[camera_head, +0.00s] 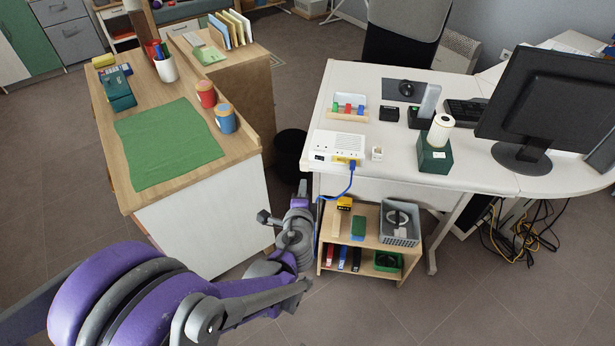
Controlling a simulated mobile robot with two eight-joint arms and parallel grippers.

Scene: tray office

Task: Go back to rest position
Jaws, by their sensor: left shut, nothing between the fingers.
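My left arm, purple and grey, comes in from the lower left and bends upward in the gap between the wooden counter (250,155) and the white desk (450,178). My left gripper (302,187) is at the top end of this arm, beside the desk's left front corner. It is small in the picture; it is shut and holds nothing. My right gripper is not in view.
A white box (325,143) on the desk has a blue cable (350,184) hanging over the front edge near my left gripper. A small wooden shelf (338,268) stands below. A black bin (290,150) stands behind the gripper. Floor at the lower right is clear.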

